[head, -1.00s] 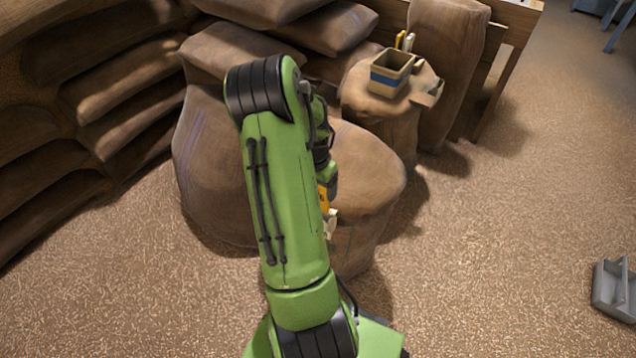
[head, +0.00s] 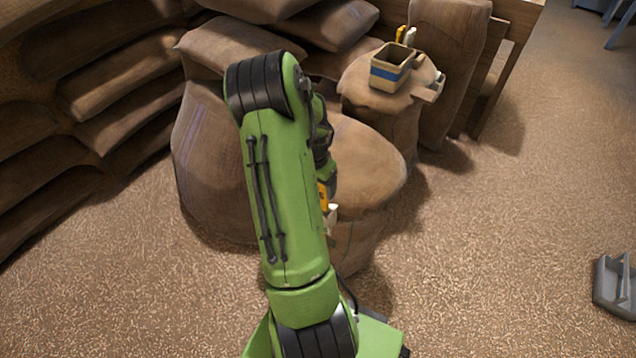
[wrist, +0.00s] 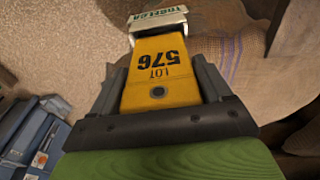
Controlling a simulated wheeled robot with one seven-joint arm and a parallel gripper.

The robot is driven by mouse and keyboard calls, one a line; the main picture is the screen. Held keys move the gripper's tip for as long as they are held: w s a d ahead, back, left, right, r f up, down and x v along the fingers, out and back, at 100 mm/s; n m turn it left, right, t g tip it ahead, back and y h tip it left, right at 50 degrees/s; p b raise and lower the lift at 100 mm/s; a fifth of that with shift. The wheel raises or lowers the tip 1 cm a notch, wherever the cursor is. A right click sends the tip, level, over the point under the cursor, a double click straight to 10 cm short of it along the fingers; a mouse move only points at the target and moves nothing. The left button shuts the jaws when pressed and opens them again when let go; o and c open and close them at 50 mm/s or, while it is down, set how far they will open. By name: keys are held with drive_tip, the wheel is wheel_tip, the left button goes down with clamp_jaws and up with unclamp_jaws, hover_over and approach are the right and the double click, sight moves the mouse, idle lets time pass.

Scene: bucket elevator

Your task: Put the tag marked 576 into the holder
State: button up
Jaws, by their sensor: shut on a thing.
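My gripper (wrist: 162,82) is shut on a yellow tag (wrist: 160,72), one finger on each side of it. The tag reads "LOT 576", upside down in the wrist view, and has a dark round spot near the palm. In the head view the tag (head: 324,196) shows as a small yellow strip beside my green arm, which hides most of the gripper. A white piece with dark lettering (wrist: 158,20) lies just beyond the tag's far end; I cannot tell if they touch. I cannot tell for sure which thing is the holder.
A tan box with a blue band (head: 390,75) stands on a small sack (head: 365,100), with yellow and white sticks behind it. A large round sack (head: 365,165) is beside my arm. Stacked sacks fill the left. A grey tray (head: 614,290) lies on the floor at right.

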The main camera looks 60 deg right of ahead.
drive_tip(key=shift+f, duration=0.2)
drive_tip(key=shift+f+b, duration=0.95)
drive_tip(key=shift+f+b, duration=0.95)
drive_tip(key=shift+f, duration=0.15)
drive_tip(key=o, duration=1)
drive_tip(key=r+p, duration=0.2)
drive_tip(key=r, duration=0.3)
drive_tip(key=a+r+p, duration=0.1)
drive_tip(key=r+p, duration=0.1)
drive_tip(key=r, duration=0.3)
drive_tip(key=a+r+p, duration=0.1)
drive_tip(key=r, duration=0.4)
drive_tip(key=shift+w+r+p, duration=0.15)
drive_tip(key=shift+r+p, duration=0.25)
